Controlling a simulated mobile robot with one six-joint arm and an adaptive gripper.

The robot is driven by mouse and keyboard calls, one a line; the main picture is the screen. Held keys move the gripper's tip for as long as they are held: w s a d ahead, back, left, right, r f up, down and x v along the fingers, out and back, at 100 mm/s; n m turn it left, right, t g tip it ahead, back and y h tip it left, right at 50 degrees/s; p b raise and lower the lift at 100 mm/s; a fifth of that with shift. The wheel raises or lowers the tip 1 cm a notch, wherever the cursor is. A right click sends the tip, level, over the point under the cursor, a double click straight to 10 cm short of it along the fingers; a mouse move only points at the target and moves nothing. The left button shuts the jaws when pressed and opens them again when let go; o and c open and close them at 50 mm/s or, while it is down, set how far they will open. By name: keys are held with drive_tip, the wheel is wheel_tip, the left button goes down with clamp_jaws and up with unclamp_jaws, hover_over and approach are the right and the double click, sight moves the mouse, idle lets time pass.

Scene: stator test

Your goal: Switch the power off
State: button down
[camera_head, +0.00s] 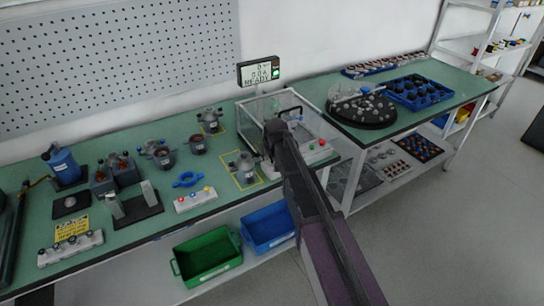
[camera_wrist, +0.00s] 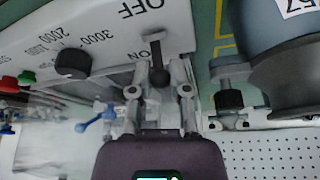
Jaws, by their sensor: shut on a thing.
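In the wrist view, a black toggle lever (camera_wrist: 157,46) stands on a white panel (camera_wrist: 105,32) just below the printed word OFF. My gripper (camera_wrist: 160,72) is shut on this lever, with one grey finger at each side of it. The fingers hide part of the lever's lower end. In the head view, the clear-covered tester (camera_head: 262,107) stands on the green bench behind my arm, which hides the lever and my fingertips. The tester's display (camera_head: 258,72) reads READY, with a green light.
A black dial (camera_wrist: 72,63) with speed numbers is left of the lever, beside green and red buttons (camera_wrist: 26,77). A grey cylindrical part (camera_wrist: 285,65) is close on the right. Motor parts (camera_head: 245,167) stand left of the tester. Green and blue bins (camera_head: 207,260) sit below the bench.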

drive_tip(key=shift+s+d+f, duration=0.1)
drive_tip(key=shift+d, duration=0.05)
drive_tip(key=shift+s+d+t+y+b, duration=0.2)
drive_tip(key=shift+s+t+y+b, duration=0.35)
drive_tip(key=shift+t+b, duration=0.45)
drive_tip(key=t+b, duration=0.1)
drive_tip(key=y+b, duration=0.1)
drive_tip(key=t+b, duration=0.1)
drive_tip(key=shift+s+d+f+t+y+b, duration=0.2)
drive_tip(key=shift+s+d+t+y+b, duration=0.1)
drive_tip(key=shift+s+y, duration=0.05)
drive_tip(key=t+y+b, duration=0.1)
drive_tip(key=b, duration=0.1)
drive_tip(key=t+b, duration=0.1)
drive_tip(key=b, duration=0.1)
drive_tip(key=shift+s+d+m+t+y, duration=0.2)
drive_tip(key=shift+s+m+t+y, duration=0.1)
drive_tip(key=shift+y, duration=0.1)
drive_tip(key=shift+r+t+b, duration=0.1)
drive_tip(key=shift+t+b, duration=0.2)
drive_tip(key=shift+b, duration=0.25)
drive_tip(key=shift+r, duration=0.1)
drive_tip(key=c, duration=0.6)
unclamp_jaws()
drive_tip(key=shift+w, duration=0.1)
